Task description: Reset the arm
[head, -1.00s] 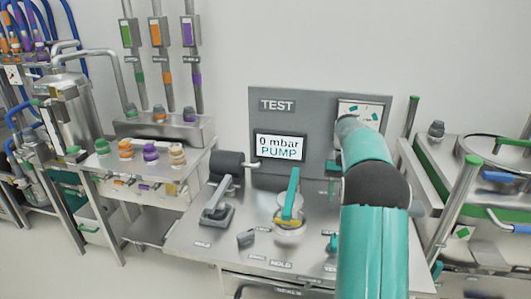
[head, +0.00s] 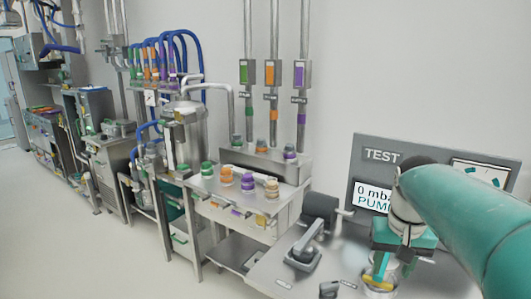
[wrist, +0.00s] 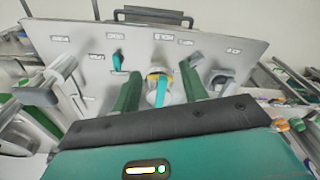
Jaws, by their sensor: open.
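My teal arm (head: 460,215) reaches in from the right in the head view and bends down over the test bench. My gripper (wrist: 160,72) shows in the wrist view with its two green fingers apart. Between and beyond the fingers is a round fitting with a yellow ring and a teal handle (wrist: 161,92). The fitting also shows below my wrist in the head view (head: 378,283), partly hidden by my gripper. I cannot tell whether the fingers touch it; nothing appears clamped.
The test panel (head: 369,150) with its pump screen (head: 372,198) stands behind my arm. A grey lever clamp (head: 304,250) sits on the bench to the left. A side table (head: 285,208) holds several coloured caps. Open floor (head: 110,250) lies at the left.

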